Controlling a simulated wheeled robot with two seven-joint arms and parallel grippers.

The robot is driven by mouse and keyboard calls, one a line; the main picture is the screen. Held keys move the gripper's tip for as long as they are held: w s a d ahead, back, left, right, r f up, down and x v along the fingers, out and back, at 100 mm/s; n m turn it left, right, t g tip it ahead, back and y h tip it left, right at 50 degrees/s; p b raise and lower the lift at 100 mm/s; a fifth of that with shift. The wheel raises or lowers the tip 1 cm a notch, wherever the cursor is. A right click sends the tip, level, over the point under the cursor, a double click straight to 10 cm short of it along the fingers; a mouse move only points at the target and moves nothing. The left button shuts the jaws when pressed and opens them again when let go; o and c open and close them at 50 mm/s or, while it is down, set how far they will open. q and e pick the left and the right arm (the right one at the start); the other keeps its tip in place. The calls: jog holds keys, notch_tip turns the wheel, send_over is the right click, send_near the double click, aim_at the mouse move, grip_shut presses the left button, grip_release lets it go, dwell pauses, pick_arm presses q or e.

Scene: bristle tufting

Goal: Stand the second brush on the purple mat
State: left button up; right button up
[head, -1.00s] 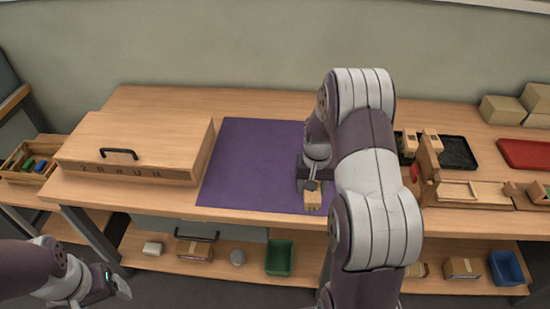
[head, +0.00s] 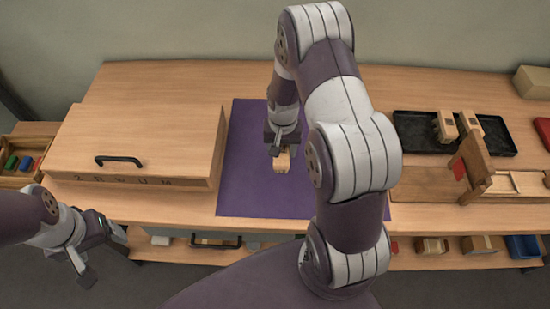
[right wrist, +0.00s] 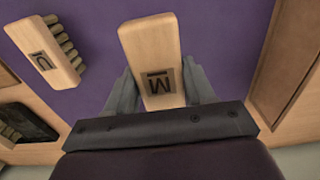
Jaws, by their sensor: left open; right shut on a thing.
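The purple mat (head: 250,195) lies on the bench and also fills the background of the right wrist view (right wrist: 95,95). My right gripper (head: 281,147) is over the mat, shut on a wooden brush marked M (head: 283,163). In the right wrist view this brush (right wrist: 150,45) sits between the two fingers (right wrist: 157,88). Whether it touches the mat is unclear. Another brush, marked U (right wrist: 55,55), with its bristle tufts showing, is at the mat's other side; my right arm hides it in the head view. My left gripper (head: 98,254) is open and empty, in front of the bench.
A wooden box with a black handle (head: 135,125) stands left of the mat. A black tray (head: 415,125) at the right holds two wooden blocks (head: 458,125). A wooden fixture (head: 470,165) stands in front of it. The mat's left part is bare.

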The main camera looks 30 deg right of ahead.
aim_at(270, 176)
jog(key=a+f, duration=0.1)
jog(key=a, duration=0.1)
jog(key=a+f, duration=0.2)
jog(key=shift+w+f, duration=0.1)
jog(key=shift+f, duration=0.05)
jog(key=f, duration=0.1)
jog(key=f+p, duration=0.1)
jog(key=shift+s+f, duration=0.2)
jog(key=shift+f, duration=0.65)
jog(key=shift+w, duration=0.1)
jog(key=shift+f, duration=0.2)
jog(key=o, duration=0.9)
jog(key=shift+r, duration=0.1)
jog(key=shift+o, duration=0.2)
